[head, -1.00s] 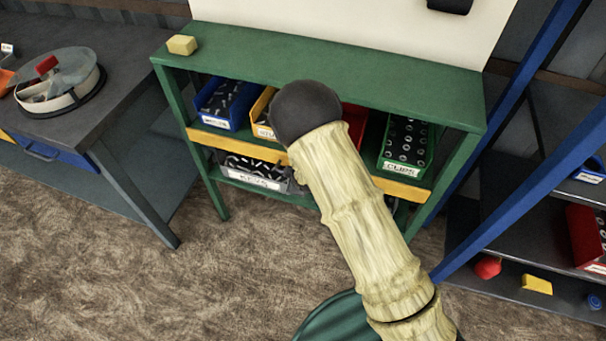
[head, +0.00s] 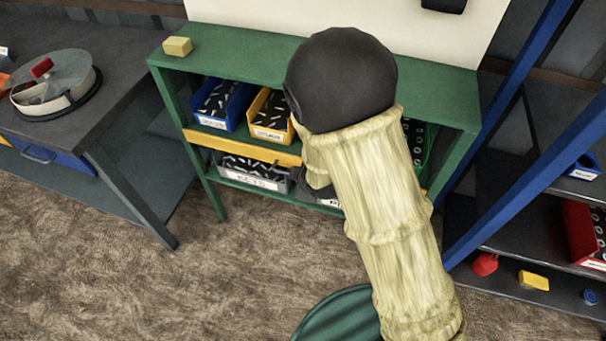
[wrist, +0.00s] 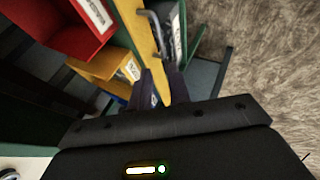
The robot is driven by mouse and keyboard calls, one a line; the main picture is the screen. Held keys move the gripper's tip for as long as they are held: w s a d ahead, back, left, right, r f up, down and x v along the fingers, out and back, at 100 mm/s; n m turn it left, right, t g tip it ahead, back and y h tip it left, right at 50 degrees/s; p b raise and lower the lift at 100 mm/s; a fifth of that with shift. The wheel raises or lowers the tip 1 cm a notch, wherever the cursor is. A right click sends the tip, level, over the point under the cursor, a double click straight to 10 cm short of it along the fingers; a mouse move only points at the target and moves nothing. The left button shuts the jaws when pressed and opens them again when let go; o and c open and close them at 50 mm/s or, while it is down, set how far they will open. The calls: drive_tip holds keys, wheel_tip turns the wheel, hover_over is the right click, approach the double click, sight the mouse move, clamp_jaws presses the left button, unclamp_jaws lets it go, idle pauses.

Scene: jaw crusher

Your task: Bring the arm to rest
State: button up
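My arm, pale and ribbed with a large black rounded joint, rises in the head view in front of the green shelf unit (head: 240,45). My gripper is mostly hidden behind the arm there; only a small dark part (head: 318,178) shows by the lower shelf. In the wrist view the black gripper body fills the bottom, and dark finger shapes (wrist: 160,90) stick up beyond it, against the shelf's yellow rail and bins. Their gap is unclear, and no held object is visible.
The shelf holds a blue bin (head: 222,105), a yellow bin (head: 270,115) and a grey bin (head: 252,175). A yellow block (head: 177,46) sits on its top. A dark workbench (head: 110,90) stands left, a blue-framed rack (head: 545,170) right. Brown floor (head: 130,290) is open in front.

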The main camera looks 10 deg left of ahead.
idle(0.5)
drive_tip(key=d+r+m+h, duration=0.1)
drive_tip(key=d+r+m, duration=0.15)
drive_tip(key=d, duration=0.35)
drive_tip(key=d+r+m+g+h, duration=0.1)
drive_tip(key=d+r+m, duration=0.1)
drive_tip(key=d+m, duration=0.25)
drive_tip(key=d+r+m+h, duration=0.1)
drive_tip(key=d+r+m, duration=0.15)
drive_tip(key=d, duration=0.35)
drive_tip(key=s+d+r+m+g+h, duration=0.1)
drive_tip(key=s+d+r+m+g, duration=0.25)
drive_tip(key=s+d+m, duration=0.65)
wheel_tip(320, 180, up, 14)
drive_tip(key=n+p, duration=0.1)
drive_tip(key=p, duration=1.2)
drive_tip(key=shift+d, duration=0.4)
drive_tip(key=shift+w+f+t, duration=0.1)
drive_tip(key=shift+t, duration=0.15)
